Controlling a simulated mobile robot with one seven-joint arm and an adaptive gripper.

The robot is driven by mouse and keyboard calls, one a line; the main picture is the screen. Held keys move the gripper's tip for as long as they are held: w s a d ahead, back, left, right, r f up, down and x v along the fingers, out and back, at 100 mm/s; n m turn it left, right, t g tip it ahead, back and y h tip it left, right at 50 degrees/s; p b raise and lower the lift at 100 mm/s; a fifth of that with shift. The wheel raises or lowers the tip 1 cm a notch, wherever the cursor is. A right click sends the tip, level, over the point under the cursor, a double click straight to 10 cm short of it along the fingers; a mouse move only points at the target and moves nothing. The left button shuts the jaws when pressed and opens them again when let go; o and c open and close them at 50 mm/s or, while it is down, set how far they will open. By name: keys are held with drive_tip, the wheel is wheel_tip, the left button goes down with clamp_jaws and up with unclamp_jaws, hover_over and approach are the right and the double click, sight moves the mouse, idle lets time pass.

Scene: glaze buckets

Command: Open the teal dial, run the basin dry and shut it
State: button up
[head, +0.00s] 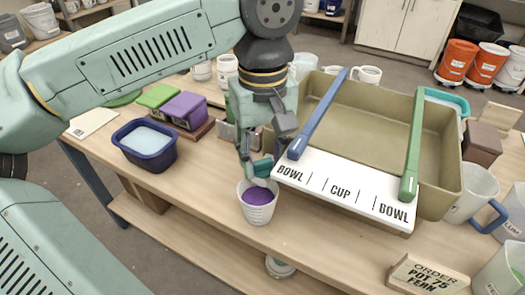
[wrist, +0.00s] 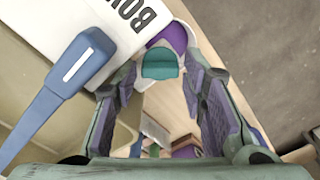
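The teal dial (head: 263,165) is at the front left corner of the olive basin (head: 440,150), beside the white sign strip. It also shows in the wrist view (wrist: 160,66), between my fingertips with gaps on both sides. My gripper (head: 252,160) is open around the dial and appears not to pinch it. A white cup (head: 258,214) with purple liquid stands on the table just below the dial; its purple shows behind the dial in the wrist view (wrist: 172,36). The basin's inside looks plain olive; I cannot tell whether liquid lies in it.
A blue handle (head: 320,112) and a green handle (head: 413,150) rest across the basin and the sign (head: 345,190) marked BOWL, CUP, BOWL. A dark blue tub (head: 147,147) stands left. An order sign (head: 428,275) is front right, mugs at right. Table front left is clear.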

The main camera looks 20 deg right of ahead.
drive_tip(key=shift+f, duration=0.2)
drive_tip(key=shift+c, duration=0.2)
drive_tip(key=c, duration=0.8)
drive_tip(key=shift+f+n+b, duration=0.1)
drive_tip(key=shift+n+b, duration=0.6)
drive_tip(key=shift+n, duration=0.5)
drive_tip(key=shift+c, duration=0.2)
drive_tip(key=n, duration=0.3)
drive_tip(key=shift+b, duration=0.4)
drive_tip(key=o, duration=0.9)
drive_tip(key=shift+r, duration=0.25)
